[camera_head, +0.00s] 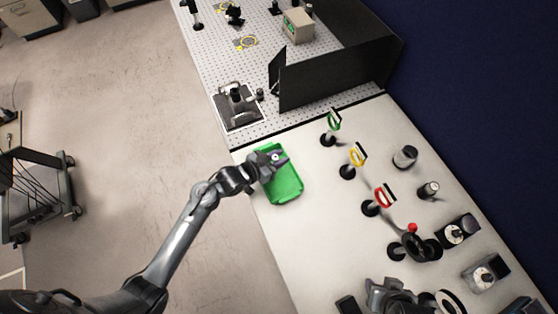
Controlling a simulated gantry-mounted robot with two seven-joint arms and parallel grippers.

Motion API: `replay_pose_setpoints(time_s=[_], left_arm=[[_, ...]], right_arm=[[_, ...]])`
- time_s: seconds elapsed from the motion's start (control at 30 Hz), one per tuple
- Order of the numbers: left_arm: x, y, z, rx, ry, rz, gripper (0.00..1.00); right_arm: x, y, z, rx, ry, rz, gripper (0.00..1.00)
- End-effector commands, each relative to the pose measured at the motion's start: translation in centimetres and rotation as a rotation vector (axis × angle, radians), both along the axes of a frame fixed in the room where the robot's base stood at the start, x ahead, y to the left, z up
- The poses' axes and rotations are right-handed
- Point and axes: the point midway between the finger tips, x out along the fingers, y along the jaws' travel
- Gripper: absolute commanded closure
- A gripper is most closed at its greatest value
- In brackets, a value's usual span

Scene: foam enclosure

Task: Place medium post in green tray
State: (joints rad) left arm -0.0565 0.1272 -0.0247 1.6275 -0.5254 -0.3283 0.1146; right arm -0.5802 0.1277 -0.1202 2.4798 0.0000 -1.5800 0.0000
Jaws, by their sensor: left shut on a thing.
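The green tray (285,188) lies on the pale table near its left edge. My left gripper (276,158) is over the tray's far end, shut on a small pale metallic piece that looks like the medium post (275,156). The fingers hide most of that piece, and I cannot tell whether it touches the tray floor. Two metal cylinder posts stand at the right of the table: a wider one (404,157) and a smaller one (428,190). My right gripper (392,296) seems to be the grey shape at the bottom edge, and its fingers are unclear.
Green (334,121), yellow (358,155) and red (384,196) framed optics on black bases stand in a row right of the tray. Dark-fronted devices (458,231) stand at lower right. A black panel (330,82) rises behind. The table between tray and optics is clear.

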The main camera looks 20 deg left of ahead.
Motion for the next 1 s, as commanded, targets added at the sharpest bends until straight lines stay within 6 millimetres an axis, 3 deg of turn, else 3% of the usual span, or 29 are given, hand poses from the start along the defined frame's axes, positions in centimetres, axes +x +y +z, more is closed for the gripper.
replay_pose_setpoints(time_s=[0.2,0.67,0.7,0.8,0.83,1.0], left_arm=[[0.0,0.0,-2.4,-0.002,0.0,0.002,1.0],[0.0,0.0,-3.0,0.0,-0.001,0.001,1.0],[0.0,0.0,-3.0,0.0,0.0,0.001,0.69],[0.0,0.0,-3.0,0.0,0.001,0.001,0.53],[0.0,0.0,-3.0,0.0,0.001,0.001,0.49],[0.0,0.0,-3.0,0.0,0.001,0.001,0.49]], right_arm=[[0.0,0.1,0.1,0.003,0.0,-0.002,0.57],[0.0,0.2,-0.1,0.011,0.001,-0.008,0.57],[0.0,0.3,0.0,0.011,0.001,-0.008,0.57],[0.0,0.3,0.0,0.011,0.001,-0.008,0.57],[0.0,0.3,0.0,0.011,0.001,-0.007,0.57],[0.0,0.2,0.0,0.01,0.0,-0.007,0.57]])
